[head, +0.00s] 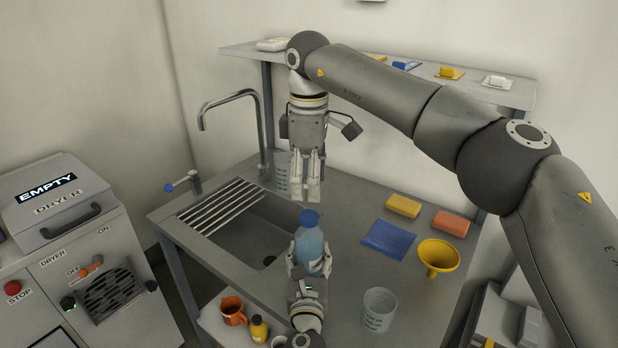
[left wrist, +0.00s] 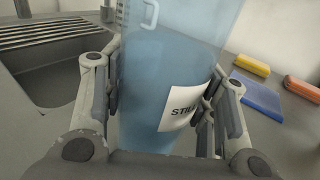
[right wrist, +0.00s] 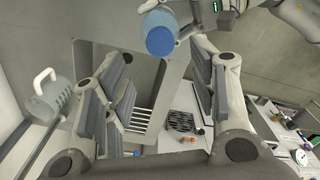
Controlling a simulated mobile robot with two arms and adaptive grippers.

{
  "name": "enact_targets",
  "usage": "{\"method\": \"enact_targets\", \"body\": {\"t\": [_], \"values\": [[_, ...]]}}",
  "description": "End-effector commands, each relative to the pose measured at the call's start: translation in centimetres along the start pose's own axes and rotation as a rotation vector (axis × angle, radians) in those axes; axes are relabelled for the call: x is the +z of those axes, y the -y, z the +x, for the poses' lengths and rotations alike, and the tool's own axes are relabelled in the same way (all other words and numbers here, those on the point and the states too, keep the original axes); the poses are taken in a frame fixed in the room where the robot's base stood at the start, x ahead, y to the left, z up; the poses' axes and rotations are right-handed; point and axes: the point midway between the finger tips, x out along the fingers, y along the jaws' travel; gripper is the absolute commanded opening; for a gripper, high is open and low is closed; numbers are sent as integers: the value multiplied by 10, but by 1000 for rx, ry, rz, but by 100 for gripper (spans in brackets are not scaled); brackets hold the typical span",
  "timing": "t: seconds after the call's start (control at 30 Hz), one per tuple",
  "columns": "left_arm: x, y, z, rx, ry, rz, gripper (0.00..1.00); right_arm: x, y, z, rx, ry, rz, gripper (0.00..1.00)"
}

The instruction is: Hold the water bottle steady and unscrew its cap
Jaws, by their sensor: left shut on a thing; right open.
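The water bottle (head: 311,246) is translucent blue with a darker blue cap (head: 309,218) on top. It stands upright at the front edge of the sink counter. My left gripper (head: 309,268) is shut around the bottle's body; the left wrist view shows the bottle (left wrist: 165,75) between its fingers, with a white label. My right gripper (head: 306,195) is open, empty and pointing down just above the cap, apart from it. In the right wrist view the cap (right wrist: 161,40) shows near the top, beyond the open fingers.
A sink (head: 245,235) and tap (head: 260,110) are to the left. A yellow funnel (head: 438,256), a clear beaker (head: 379,309), a blue cloth (head: 389,240), and yellow (head: 403,205) and orange (head: 451,223) sponges lie right. An orange mug (head: 233,311) stands in front.

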Motion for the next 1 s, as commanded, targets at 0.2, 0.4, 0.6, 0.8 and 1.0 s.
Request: {"method": "enact_targets", "body": {"t": [0.2, 0.4, 0.6, 0.8, 1.0], "values": [[-1, 0, 0, 0, -1, 0, 0, 0, 0, 8, -2, 1, 72, 53], [-1, 0, 0, 0, -1, 0, 0, 1, 0, 37, -4, 2, 72, 53], [-1, 0, 0, 0, -1, 0, 0, 1, 0, 65, -2, 1, 72, 53], [0, 0, 0, 0, -1, 0, 0, 0, 0, 79, -1, 0, 71, 53], [0, 0, 0, 0, -1, 0, 0, 0, 0, 80, 0, 0, 71, 53]]}}
